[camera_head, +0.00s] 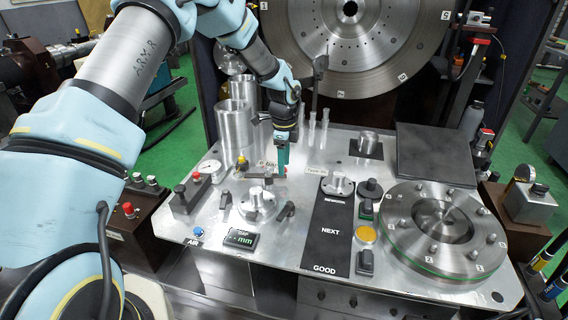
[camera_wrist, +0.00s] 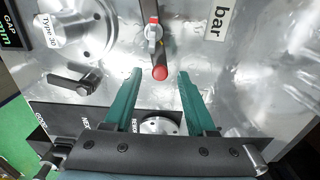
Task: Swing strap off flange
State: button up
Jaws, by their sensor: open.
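A silver flange (camera_head: 258,204) with a raised hub sits on the metal plate; it also shows at the upper left of the wrist view (camera_wrist: 78,32). A black-handled clamp piece (camera_head: 285,212) stands at its right edge, also in the wrist view (camera_wrist: 74,81). Another dark upright piece (camera_head: 225,201) stands at its left. I cannot tell which part is the strap. A grey lever with a red tip (camera_wrist: 155,45) lies behind the flange, apart from it. My gripper (camera_wrist: 157,72) is open and empty, fingers pointing down, with the red tip near the gap between its fingertips.
A second small flange (camera_head: 338,184) sits on the black strip marked NEXT and GOOD (camera_head: 330,230). A large round fixture (camera_head: 440,232) fills the right. Metal cylinders (camera_head: 235,125) and glass tubes (camera_head: 318,130) stand behind my gripper. A gauge display (camera_head: 240,240) lies in front.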

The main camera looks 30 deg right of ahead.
notch_tip(320, 180, up, 10)
jog(key=b, duration=0.1)
jog(key=shift+r+b, duration=0.2)
jog(key=shift+b, duration=0.15)
jog(key=a+r+n, duration=0.2)
jog(key=a+n, duration=0.4)
jog(key=a, duration=0.5)
jog(key=a+r+n, duration=0.2)
jog(key=a+n, duration=0.4)
jog(key=a, duration=0.6)
jog(key=s+a+n, duration=0.5)
jog(key=a+n, duration=0.2)
jog(key=a, duration=0.2)
jog(key=s+a+r+n+t+p, duration=0.1)
jog(key=s+a+n, duration=0.4)
jog(key=a, duration=0.4)
jog(key=shift+a+n+t, duration=0.15)
jog(key=shift+n+t, duration=0.15)
jog(key=shift+n, duration=0.6)
